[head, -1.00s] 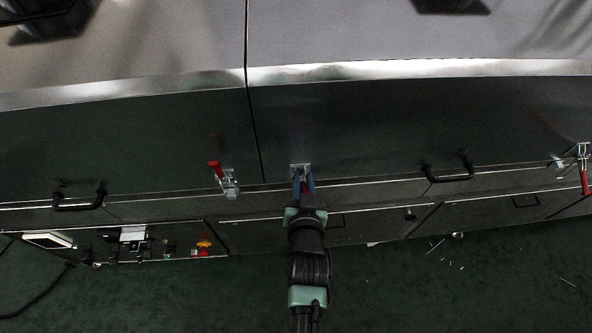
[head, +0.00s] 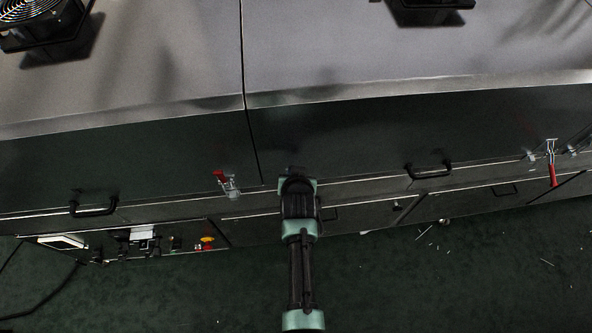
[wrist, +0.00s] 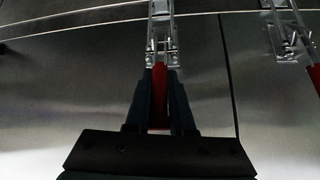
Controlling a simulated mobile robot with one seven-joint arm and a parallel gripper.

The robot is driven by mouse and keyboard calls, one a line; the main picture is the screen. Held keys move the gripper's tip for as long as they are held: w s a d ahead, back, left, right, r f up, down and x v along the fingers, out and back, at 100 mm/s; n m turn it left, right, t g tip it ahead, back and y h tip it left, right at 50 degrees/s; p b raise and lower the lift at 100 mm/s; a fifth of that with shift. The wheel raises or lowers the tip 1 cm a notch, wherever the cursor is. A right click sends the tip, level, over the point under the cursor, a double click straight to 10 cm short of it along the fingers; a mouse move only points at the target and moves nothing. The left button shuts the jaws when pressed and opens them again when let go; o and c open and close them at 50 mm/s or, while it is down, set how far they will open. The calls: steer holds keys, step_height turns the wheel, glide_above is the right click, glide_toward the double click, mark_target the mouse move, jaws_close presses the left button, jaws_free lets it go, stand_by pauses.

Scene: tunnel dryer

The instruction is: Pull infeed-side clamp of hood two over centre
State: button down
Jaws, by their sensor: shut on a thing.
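A metal toggle clamp (wrist: 161,38) with a red handle (wrist: 159,100) is straight ahead in the wrist view. My gripper (wrist: 160,76) is shut on the red handle, one dark finger on each side of it. The handle points from the clamp's bracket back toward my palm. In the head view my wrist covers the fingers and nearly all of this clamp, which is on the right-hand hood just right of the vertical seam. Whether the clamp is over centre cannot be told.
A second red-handled clamp (head: 229,184) is left of the seam; it also shows at the right in the wrist view (wrist: 287,38). Another clamp (head: 551,163) is far right, handle down. Black bar handles (head: 430,171) stick out from the hoods. Green floor lies in front.

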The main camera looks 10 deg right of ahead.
steer(key=shift+s+d+f, duration=0.15)
steer(key=shift+s+d, duration=0.05)
steer(key=shift+d, duration=0.1)
steer(key=c, duration=1)
jaws_free()
steer(key=shift+o, duration=0.8)
steer(key=shift+w+a, duration=0.1)
steer(key=shift+w, duration=0.05)
steer(key=shift+s+a+r, duration=0.15)
steer(key=shift+s+r, duration=0.15)
steer(key=shift+r, duration=0.15)
steer(key=d+v, duration=0.1)
steer(key=v, duration=1.1)
steer(key=shift+a, duration=0.35)
